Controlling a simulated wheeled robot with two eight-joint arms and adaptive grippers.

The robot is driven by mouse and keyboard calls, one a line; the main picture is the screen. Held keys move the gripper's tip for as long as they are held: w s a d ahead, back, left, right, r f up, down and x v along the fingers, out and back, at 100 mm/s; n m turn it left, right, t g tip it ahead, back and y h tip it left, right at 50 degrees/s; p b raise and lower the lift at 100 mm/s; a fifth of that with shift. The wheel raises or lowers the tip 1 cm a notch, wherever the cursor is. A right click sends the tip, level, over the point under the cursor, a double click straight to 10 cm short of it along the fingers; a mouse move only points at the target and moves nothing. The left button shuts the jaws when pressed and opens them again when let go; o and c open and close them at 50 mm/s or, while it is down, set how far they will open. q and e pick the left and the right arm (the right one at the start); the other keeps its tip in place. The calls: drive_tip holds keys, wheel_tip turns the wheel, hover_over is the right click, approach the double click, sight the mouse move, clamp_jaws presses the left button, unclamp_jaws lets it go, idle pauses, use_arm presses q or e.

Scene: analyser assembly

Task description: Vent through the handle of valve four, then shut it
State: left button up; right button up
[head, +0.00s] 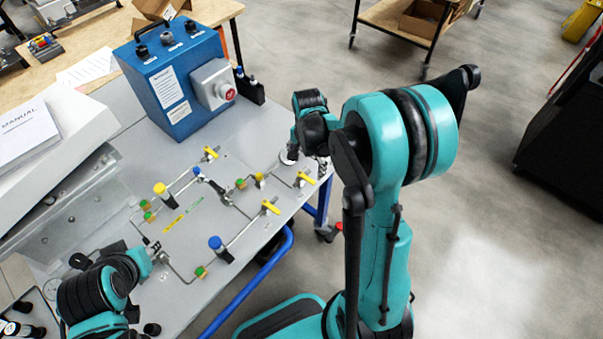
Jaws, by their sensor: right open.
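A tubing panel (232,217) on the grey bench carries several valves. Yellow lever handles show at the back (210,153), at the right (305,179) and at the front right (270,207). A yellow round knob (160,190) and a blue round knob (215,243) also stand on it. I cannot read which valve is number four. My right gripper (321,168) is open, close to the right yellow lever and partly hidden by my arm; contact cannot be told. My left gripper (158,252) is at the panel's left front; its fingers are too small to judge.
A blue analyser box (172,75) with a grey switch housing and red knob (214,84) stands behind the panel. A manual (25,132) lies at the left on a white box. A blue rail (250,280) runs along the bench's front edge. Open floor lies to the right.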

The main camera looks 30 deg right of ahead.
sight(306, 177)
drive_tip(key=shift+f+b, duration=0.55)
drive_tip(key=shift+f, duration=1.8)
drive_tip(key=c, duration=1.2)
